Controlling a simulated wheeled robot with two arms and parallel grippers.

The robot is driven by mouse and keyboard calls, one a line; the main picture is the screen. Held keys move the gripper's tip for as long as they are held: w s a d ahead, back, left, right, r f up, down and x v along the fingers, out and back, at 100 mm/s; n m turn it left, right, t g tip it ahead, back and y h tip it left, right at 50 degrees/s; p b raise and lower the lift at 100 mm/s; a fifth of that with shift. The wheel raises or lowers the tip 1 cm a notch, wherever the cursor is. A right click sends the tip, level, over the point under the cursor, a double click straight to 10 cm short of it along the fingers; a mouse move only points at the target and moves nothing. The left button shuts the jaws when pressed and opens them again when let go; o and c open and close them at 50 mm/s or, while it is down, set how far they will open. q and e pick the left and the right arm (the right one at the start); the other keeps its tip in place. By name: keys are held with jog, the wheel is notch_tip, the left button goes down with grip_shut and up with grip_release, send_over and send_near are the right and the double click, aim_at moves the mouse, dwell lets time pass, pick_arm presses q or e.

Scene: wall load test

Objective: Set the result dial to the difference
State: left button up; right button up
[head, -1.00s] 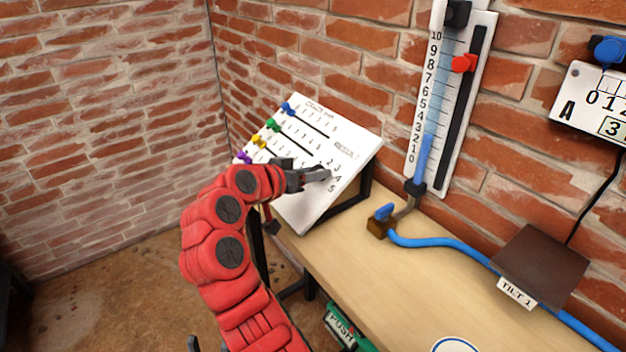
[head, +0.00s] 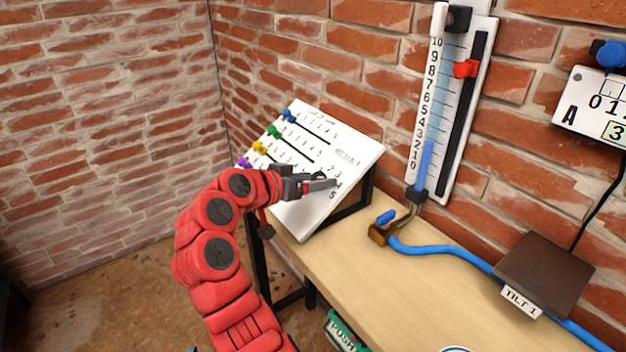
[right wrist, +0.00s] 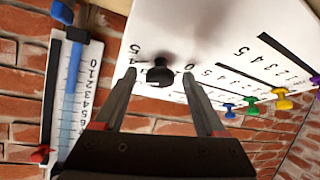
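The sloped white board (head: 310,222) stands on the bench and bears printed number rows and the word RESULT. The result dial is a black knob (right wrist: 160,72) with digits around it, such as 4, 5 and 0. Its pointing direction cannot be made out. My right gripper (head: 332,185) is over this part of the board and partly covers the dial in the head view. In the right wrist view its two fingers (right wrist: 160,78) are apart, one on each side of the knob. A gap shows on both sides. My left gripper is not in view.
Blue (head: 289,116), green (head: 274,131), yellow (head: 259,147) and purple (head: 243,163) pegs line the board's left edge. A wall gauge (head: 446,105) has a red slider (head: 466,68). A blue-handled valve (head: 384,218), hose and brown plate (head: 545,272) are to the right.

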jog(key=shift+s+a+r, duration=0.1)
jog(key=v, duration=1.7)
jog(key=shift+p, duration=0.45)
jog(key=shift+s, duration=0.1)
